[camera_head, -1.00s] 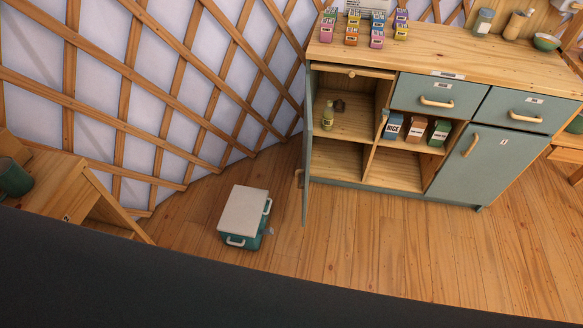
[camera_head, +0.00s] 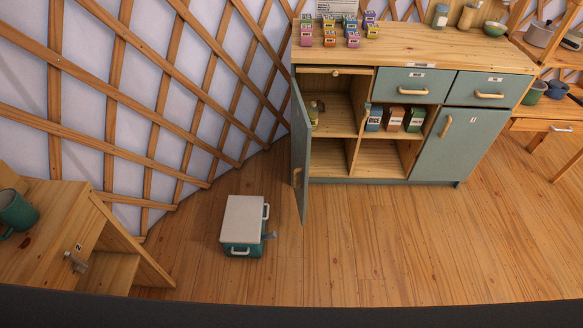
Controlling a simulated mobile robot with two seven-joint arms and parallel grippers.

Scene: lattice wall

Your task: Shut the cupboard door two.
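A green cabinet with a wooden top (camera_head: 440,53) stands against the lattice wall. Its left door (camera_head: 299,150) hangs wide open, seen nearly edge-on, with a handle near its free edge; I cannot read a number on it. Its right door (camera_head: 447,147) is shut and carries a small number label that I cannot read surely. A light wooden cupboard (camera_head: 45,225) at the lower left bears a label "2" (camera_head: 78,247) beside a small metal fitting (camera_head: 76,263). Whether that panel is a door, and how it stands, I cannot tell. Neither gripper is in view.
A teal box with a white lid (camera_head: 244,222) stands on the floor left of the open door. Small cartons (camera_head: 394,119) sit on the middle shelf; coloured boxes (camera_head: 330,40) stand on top. A green mug (camera_head: 16,211) is on the wooden cupboard. Floor (camera_head: 380,240) in front is clear.

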